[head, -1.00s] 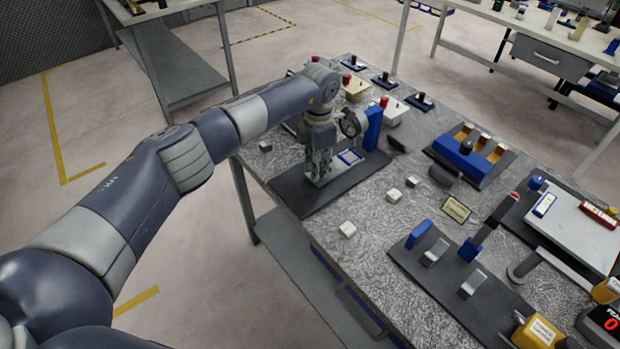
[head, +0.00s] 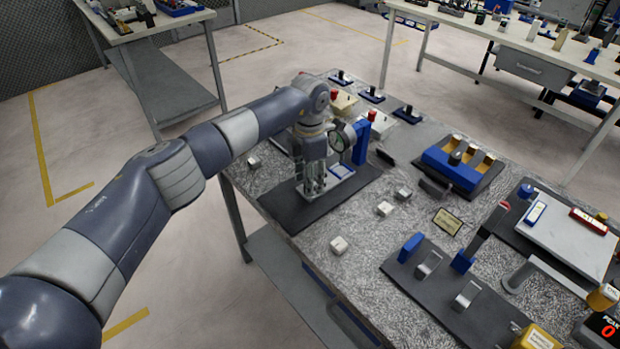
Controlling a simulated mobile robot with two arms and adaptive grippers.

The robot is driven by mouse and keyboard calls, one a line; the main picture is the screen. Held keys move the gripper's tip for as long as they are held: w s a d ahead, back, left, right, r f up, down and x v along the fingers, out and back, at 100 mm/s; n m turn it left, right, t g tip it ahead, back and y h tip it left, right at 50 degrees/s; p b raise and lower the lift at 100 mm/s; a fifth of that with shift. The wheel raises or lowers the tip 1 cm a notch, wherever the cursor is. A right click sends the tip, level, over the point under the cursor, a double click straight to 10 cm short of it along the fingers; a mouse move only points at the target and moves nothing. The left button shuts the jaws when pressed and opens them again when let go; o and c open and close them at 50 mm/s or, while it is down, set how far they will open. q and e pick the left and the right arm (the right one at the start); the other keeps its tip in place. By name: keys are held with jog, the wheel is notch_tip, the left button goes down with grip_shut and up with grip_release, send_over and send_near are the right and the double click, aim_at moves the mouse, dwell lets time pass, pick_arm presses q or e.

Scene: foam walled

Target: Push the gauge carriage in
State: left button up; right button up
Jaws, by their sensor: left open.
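The round dial gauge (head: 342,136) stands upright beside a blue post (head: 361,143) on a dark base plate (head: 346,190) at the table's left side. My right gripper is out of view.
Small pale blocks (head: 339,244) lie on the table right of the plate. A dark plate with metal clips (head: 440,285) lies nearer.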

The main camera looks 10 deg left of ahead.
pick_arm(q)
notch_tip(320, 180, up, 12)
jog(key=shift+f, duration=0.25)
dwell(0.5)
